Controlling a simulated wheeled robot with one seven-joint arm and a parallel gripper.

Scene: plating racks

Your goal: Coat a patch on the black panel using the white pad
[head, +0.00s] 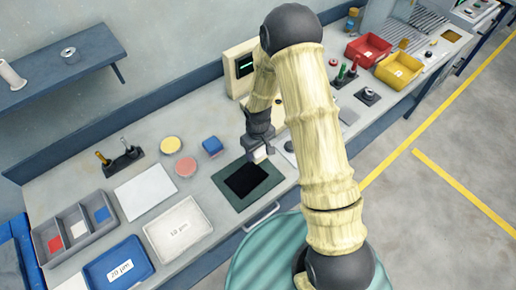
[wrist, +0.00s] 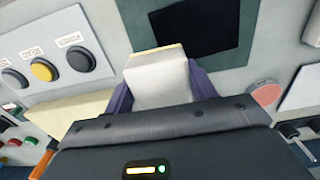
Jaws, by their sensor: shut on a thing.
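My gripper (head: 258,148) is shut on the white pad (wrist: 160,80), which sticks out between the purple fingers and has a tan front edge. The pad also shows as a small pale block in the head view (head: 259,156). The black panel (head: 246,180) lies flat in a dark green frame (head: 225,193) on the bench, just in front of the pad. In the wrist view the panel (wrist: 205,25) is beyond the pad tip, up and to the right. The pad appears above the frame's edge; I cannot tell whether it touches anything.
A white tray (head: 160,243) and blue tray (head: 98,281) stand front left. A monitor box (head: 238,65) stands behind. Round buttons (wrist: 43,70) show in the wrist view.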

